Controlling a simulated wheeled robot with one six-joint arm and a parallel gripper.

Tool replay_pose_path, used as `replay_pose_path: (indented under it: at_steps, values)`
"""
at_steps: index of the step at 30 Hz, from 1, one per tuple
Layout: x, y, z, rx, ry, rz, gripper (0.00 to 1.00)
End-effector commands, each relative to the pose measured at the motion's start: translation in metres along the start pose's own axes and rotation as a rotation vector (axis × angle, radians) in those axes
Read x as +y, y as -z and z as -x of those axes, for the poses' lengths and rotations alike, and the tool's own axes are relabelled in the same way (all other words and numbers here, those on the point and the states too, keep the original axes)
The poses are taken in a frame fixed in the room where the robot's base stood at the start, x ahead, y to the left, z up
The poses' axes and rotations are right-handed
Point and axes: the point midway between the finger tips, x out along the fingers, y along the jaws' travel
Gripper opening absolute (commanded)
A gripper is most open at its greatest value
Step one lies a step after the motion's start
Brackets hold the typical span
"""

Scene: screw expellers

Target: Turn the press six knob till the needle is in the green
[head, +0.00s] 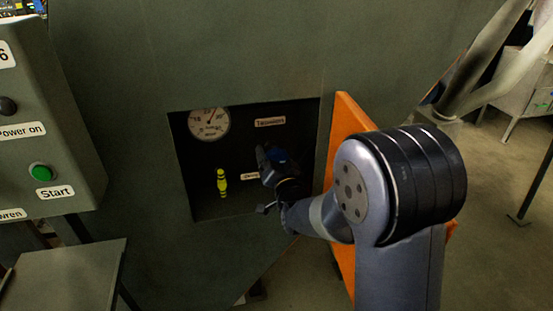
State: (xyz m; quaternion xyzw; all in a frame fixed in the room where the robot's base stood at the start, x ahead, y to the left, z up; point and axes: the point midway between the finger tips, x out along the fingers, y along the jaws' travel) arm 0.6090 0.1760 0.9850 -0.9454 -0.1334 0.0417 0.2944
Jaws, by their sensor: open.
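A round white gauge (209,123) sits at the upper left of a dark recess in the green machine wall. Its needle seems to point up and slightly right; the coloured zones are too small to read. A yellow-green handle-like part (221,182) stands upright below the gauge. My gripper (265,182) is inside the recess, right of the yellow-green part and apart from it in the picture. It is open, its fingers dark and hard to make out. I cannot make out the knob; my gripper covers part of the recess and of a small label (250,176).
An open orange door (345,125) stands at the recess's right edge, close behind my arm. A label (270,122) is on the recess's back. A control box (60,130) marked 6, with a green start button (41,172), is at left above a grey plate (65,280).

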Motion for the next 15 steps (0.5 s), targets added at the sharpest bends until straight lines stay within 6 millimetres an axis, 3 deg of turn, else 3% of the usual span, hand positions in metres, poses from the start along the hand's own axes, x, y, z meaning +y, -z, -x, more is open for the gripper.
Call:
replay_pose_path:
  at_steps: [6, 15]
  values:
    - [0.0001, 0.0000, -0.0001, 0.000, 0.000, 0.000, 0.82]
    - [0.0000, 0.0001, 0.0001, 0.000, 0.000, 0.000, 0.57]
